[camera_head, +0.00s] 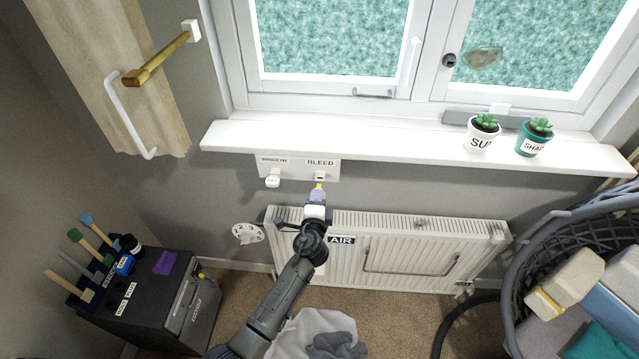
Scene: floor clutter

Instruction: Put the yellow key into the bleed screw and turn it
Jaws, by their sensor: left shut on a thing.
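The yellow key (319,187) shows as a small yellow piece at the tip of my left gripper (317,198), which is shut on it. The key points up toward the bleed screw (320,176), a small white fitting with a dark mark under the BLEED label on the white panel (296,168) below the windowsill. The key is just below the screw in the picture; I cannot tell whether it touches or sits in it. My gripper hides the lower part of the key. My right gripper is not in view.
A white radiator (440,240) with an AIR label stands below. The windowsill (400,150) juts out above, with two potted plants (483,133). A white WINDOW fitting (272,181) is left of the screw. A dark basket (515,250) is at right, a black cabinet (150,300) at left.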

